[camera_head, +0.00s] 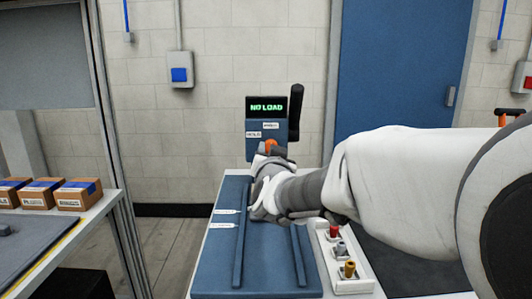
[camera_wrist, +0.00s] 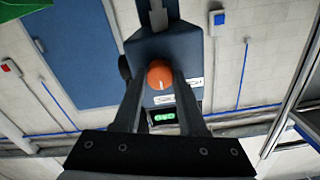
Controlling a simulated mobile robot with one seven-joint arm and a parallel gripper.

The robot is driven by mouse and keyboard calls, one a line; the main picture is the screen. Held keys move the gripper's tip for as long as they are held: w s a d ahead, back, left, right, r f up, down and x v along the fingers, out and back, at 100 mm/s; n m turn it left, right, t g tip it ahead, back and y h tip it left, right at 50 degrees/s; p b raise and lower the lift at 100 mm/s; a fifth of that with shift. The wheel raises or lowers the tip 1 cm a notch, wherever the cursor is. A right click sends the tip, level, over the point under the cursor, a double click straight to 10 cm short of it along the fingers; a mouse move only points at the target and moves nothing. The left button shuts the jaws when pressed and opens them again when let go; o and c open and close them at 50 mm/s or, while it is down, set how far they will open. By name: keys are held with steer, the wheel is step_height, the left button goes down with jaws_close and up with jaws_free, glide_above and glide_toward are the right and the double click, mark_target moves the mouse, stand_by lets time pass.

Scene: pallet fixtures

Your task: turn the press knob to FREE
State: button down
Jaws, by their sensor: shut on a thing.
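The press knob (camera_wrist: 159,74) is orange and round with a pale pointer line, mounted on the blue press head (camera_head: 256,140). In the head view the knob (camera_head: 270,146) shows just above my gripper (camera_head: 266,158), which partly covers it. In the wrist view my gripper (camera_wrist: 160,82) has its two fingers on either side of the knob, shut on it. Small white labels stand near the knob; one reads HOLD and the other is too small to read surely. The display (camera_head: 267,107) reads NO LOAD in green.
The blue press bed (camera_head: 262,262) with two rails lies below my arm. A white tray (camera_head: 350,284) with red, grey and yellow pegs is at its right. Small boxes (camera_head: 78,194) sit on a table at left. A black lever (camera_head: 295,112) rises beside the head.

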steer(key=shift+c, duration=2.3)
jaws_free()
steer(key=s+p, duration=0.2)
steer(key=s, duration=1.5)
steer(key=shift+s+p, duration=0.25)
steer(key=shift+p, duration=0.15)
steer(key=shift+y, duration=0.3)
